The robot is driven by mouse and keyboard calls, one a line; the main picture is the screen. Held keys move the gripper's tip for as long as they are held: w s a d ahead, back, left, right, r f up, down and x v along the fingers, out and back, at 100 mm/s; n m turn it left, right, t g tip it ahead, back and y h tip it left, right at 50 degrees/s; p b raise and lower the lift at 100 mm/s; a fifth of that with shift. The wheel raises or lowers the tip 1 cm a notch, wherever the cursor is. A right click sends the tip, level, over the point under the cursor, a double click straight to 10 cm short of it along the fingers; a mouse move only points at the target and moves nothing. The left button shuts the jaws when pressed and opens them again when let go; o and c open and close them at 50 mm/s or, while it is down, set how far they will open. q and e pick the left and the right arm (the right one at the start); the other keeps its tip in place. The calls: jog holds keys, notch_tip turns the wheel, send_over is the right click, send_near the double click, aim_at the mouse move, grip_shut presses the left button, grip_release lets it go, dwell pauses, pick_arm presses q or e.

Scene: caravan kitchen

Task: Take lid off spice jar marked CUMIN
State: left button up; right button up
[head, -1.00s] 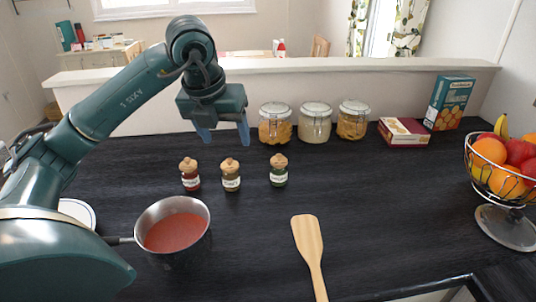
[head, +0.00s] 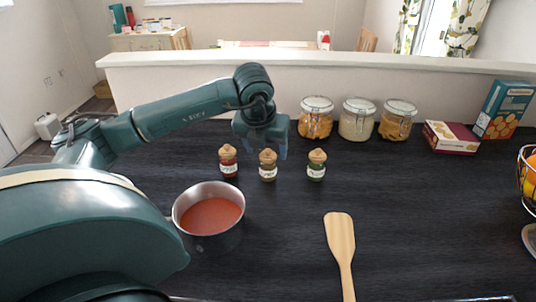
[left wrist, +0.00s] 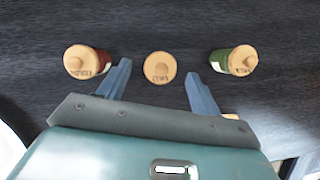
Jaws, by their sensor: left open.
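Three small spice jars with wooden knobbed lids stand in a row on the dark counter. The middle jar (head: 267,173) has brownish contents. Its round lid (left wrist: 160,66) carries short lettering that appears to read CUMIN in the left wrist view. The red jar (head: 228,169) stands on its left and the green jar (head: 316,172) on its right. My left gripper (head: 265,150) is open and empty, pointing down above the middle jar. In the left wrist view its fingertips (left wrist: 158,69) lie on either side of the middle lid, with gaps. My right gripper is out of view.
A pot of red soup (head: 209,219) stands in front of the jars at left. A wooden spatula (head: 341,240) lies at front right. Several glass storage jars (head: 357,122) and boxes (head: 452,138) stand along the back ledge.

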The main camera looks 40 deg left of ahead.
aim_at(268, 151)
pick_arm(q)
jog(key=shift+w+a+f, duration=0.1)
jog(key=shift+w+f, duration=0.2)
jog(key=shift+f, duration=0.35)
jog(key=shift+c, duration=0.3)
jog(key=c, duration=1)
jog(key=shift+o, duration=0.2)
notch_tip(268, 151, up, 10)
